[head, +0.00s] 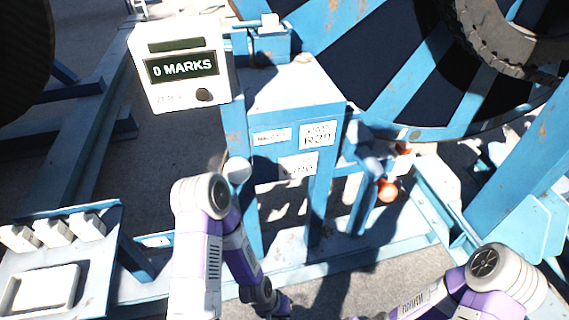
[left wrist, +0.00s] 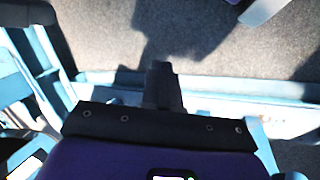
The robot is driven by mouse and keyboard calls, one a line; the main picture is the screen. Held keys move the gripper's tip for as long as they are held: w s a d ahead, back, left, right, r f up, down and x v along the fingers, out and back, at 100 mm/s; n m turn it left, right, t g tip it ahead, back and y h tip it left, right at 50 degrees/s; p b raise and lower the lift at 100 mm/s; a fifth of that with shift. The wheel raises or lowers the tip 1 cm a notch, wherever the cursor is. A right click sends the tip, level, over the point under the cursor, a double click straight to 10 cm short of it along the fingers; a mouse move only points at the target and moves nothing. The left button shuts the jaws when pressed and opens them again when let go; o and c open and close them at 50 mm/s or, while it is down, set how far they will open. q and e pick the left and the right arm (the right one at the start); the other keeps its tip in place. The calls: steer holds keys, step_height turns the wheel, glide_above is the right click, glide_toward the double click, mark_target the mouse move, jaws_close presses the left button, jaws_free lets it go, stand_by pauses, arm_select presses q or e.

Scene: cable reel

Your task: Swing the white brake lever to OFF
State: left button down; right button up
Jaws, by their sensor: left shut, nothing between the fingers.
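A round white knob (head: 238,170), which looks like the end of the white brake lever, shows at the left side of the blue post (head: 322,185). The rest of the lever is hidden behind my left arm or too small to tell. No OFF mark is readable. My left gripper (head: 281,306) is low at the bottom edge of the head view, below and right of the knob, clearly apart from it. In the left wrist view its dark fingers (left wrist: 163,85) are together and empty, over the floor and a blue beam. My right gripper is out of frame; only its arm shows at lower right.
A white counter box (head: 182,68) reads "0 MARKS". Orange (head: 387,190) and red (head: 404,149) knobs sit right of the post. The big blue reel (head: 400,85) stands behind. A bench with a white tray (head: 12,291) is at lower left. Blue floor beams surround the post.

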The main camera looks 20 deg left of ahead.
arm_select(q)
steer(key=shift+a, duration=0.15)
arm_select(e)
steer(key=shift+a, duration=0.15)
